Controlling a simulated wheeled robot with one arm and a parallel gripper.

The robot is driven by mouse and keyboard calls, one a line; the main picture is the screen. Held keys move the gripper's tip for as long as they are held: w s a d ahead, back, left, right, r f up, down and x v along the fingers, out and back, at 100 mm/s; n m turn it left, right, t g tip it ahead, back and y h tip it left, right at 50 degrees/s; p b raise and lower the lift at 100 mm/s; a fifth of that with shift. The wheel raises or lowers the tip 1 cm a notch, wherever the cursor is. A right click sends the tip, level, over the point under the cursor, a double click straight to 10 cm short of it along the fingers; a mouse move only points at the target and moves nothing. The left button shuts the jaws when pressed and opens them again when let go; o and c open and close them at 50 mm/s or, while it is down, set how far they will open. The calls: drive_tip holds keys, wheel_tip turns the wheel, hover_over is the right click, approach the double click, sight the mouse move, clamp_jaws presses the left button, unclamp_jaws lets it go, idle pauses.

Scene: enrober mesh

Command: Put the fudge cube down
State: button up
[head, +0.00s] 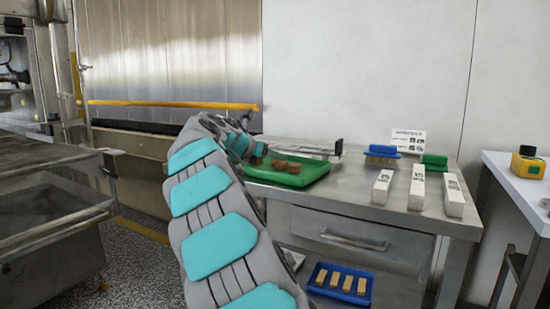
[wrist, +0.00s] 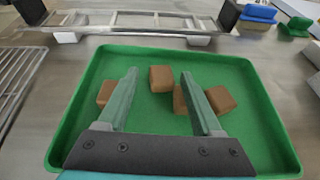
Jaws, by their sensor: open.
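Several brown fudge cubes lie in a green tray (wrist: 75,125) in the wrist view. One fudge cube (wrist: 161,79) shows between my fingertips, with a gap to each finger. Another cube (wrist: 180,101) is just below it, partly hidden by the right finger. A cube (wrist: 105,93) lies left of the left finger and one (wrist: 221,99) right of the right finger. My gripper (wrist: 159,74) is open over the tray, with nothing held. In the head view the tray (head: 315,173) sits on the steel counter; my arm hides its left side and most of my gripper (head: 258,155).
A metal frame (wrist: 130,27) lies behind the tray. Blue (head: 381,151) and green (head: 434,160) brushes and several white labelled boxes (head: 417,187) stand to the right. A blue tray of tan bars (head: 319,294) is on the shelf below. Bare counter lies between tray and boxes.

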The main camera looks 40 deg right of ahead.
drive_tip(key=v, duration=0.9)
drive_tip(key=shift+a+r, duration=0.15)
drive_tip(key=shift+a, duration=0.15)
